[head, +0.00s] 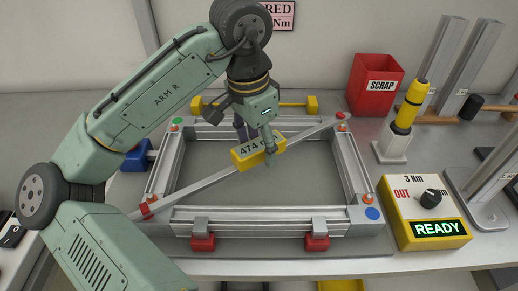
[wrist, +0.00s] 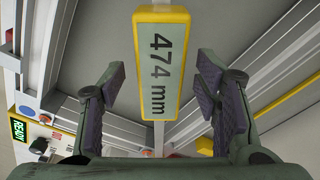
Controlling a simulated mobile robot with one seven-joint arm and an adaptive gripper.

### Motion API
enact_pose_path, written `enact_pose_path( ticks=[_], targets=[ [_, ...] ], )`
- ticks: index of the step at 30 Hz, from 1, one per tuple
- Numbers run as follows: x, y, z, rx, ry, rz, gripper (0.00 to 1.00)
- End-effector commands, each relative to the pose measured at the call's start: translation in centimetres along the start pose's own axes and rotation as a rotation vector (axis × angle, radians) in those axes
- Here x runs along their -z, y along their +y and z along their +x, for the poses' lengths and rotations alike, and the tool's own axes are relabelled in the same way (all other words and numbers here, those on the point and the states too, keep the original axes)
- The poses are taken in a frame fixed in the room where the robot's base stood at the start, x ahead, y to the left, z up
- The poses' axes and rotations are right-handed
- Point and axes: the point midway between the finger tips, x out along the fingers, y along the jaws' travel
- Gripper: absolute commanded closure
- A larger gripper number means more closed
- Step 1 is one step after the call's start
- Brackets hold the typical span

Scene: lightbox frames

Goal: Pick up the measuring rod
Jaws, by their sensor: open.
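The measuring rod (head: 196,183) is a thin grey bar lying diagonally across a metal frame (head: 275,214), from its near left corner to its far right corner. Its yellow display box (head: 243,160) reads "474 mm". In the wrist view the rod (wrist: 158,138) runs away below the box, which fills the upper middle. My gripper (head: 256,143) is over the box, partly covering it in the head view. In the wrist view my gripper (wrist: 160,75) is open, one finger on each side of the box, with visible gaps. Whether the fingertips reach down beside it is unclear.
A yellow control box (head: 424,212) showing "READY", a yellow-handled tool (head: 411,103) and a red scrap bin (head: 375,86) stand at right.

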Motion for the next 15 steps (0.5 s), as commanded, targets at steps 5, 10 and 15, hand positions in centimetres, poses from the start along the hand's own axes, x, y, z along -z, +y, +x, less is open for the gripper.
enact_pose_path(
  ticks=[5, 10, 15],
  targets=[
    [-0.1, 0.0, 1.4, 0.001, 0.000, 0.000, 0.43],
    [0.0, 0.0, 1.6, 0.001, 0.001, 0.000, 0.43],
    [0.0, 0.0, 1.5, 0.001, 0.001, 0.000, 0.52]
  ],
)
